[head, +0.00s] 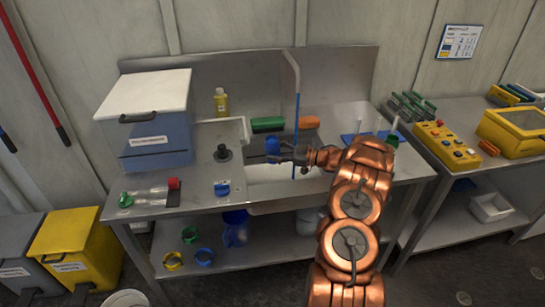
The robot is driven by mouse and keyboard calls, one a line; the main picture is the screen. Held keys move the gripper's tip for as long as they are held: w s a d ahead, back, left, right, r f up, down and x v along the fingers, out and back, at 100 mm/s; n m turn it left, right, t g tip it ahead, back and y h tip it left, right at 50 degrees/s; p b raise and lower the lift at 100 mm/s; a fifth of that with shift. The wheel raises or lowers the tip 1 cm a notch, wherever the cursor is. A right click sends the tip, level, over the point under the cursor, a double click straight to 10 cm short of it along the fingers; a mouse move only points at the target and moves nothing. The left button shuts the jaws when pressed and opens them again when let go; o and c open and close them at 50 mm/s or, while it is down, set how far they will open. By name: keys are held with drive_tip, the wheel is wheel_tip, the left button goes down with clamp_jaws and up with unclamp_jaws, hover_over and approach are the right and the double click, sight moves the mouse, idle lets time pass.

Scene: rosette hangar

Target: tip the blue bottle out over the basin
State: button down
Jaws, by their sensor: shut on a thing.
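The blue bottle (272,145) is in the middle of the head view, above the left part of the basin. It looks roughly upright. My gripper (279,157) reaches in from the right and is shut on the bottle's lower part. The fingers are small and dark, so their exact contact is hard to see. The pale basin (258,173) is sunk into the steel bench below the bottle. My arm hides part of the basin's right side.
A tall tap with a blue pole (297,125) stands right behind my gripper. A yellow bottle (221,102) and a lidded blue box (155,138) stand left. A blue-topped item (222,188) sits at the front left.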

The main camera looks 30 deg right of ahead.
drive_tip(key=shift+w+f+n+b, duration=0.15)
drive_tip(key=shift+n+b, duration=1.15)
drive_tip(key=shift+b, duration=0.7)
drive_tip(key=n+b, duration=0.2)
drive_tip(key=b, duration=0.1)
drive_tip(key=n+b, duration=0.2)
drive_tip(key=b, duration=0.2)
drive_tip(key=shift+d+r, duration=0.15)
drive_tip(key=shift+r, duration=0.05)
drive_tip(key=shift+n+b, duration=0.5)
drive_tip(key=shift+b, duration=0.3)
drive_tip(key=n+b, duration=0.1)
drive_tip(key=b, duration=0.1)
drive_tip(key=shift+b, duration=0.35)
drive_tip(key=n+b, duration=0.3)
drive_tip(key=b, duration=0.3)
drive_tip(key=shift+w+r+n, duration=0.1)
drive_tip(key=shift+n, duration=0.3)
drive_tip(key=shift+d+n+b, duration=0.1)
drive_tip(key=shift+n+b, duration=0.4)
drive_tip(key=shift+b, duration=0.5)
drive_tip(key=n+b, duration=0.5)
drive_tip(key=b, duration=0.7)
drive_tip(key=shift+r, duration=0.2)
drive_tip(key=n+b, duration=0.4)
drive_tip(key=b, duration=0.4)
drive_tip(key=shift+r, duration=0.15)
drive_tip(key=shift+r+n+b, duration=0.25)
drive_tip(key=shift+n+b, duration=0.25)
drive_tip(key=shift+b, duration=0.1)
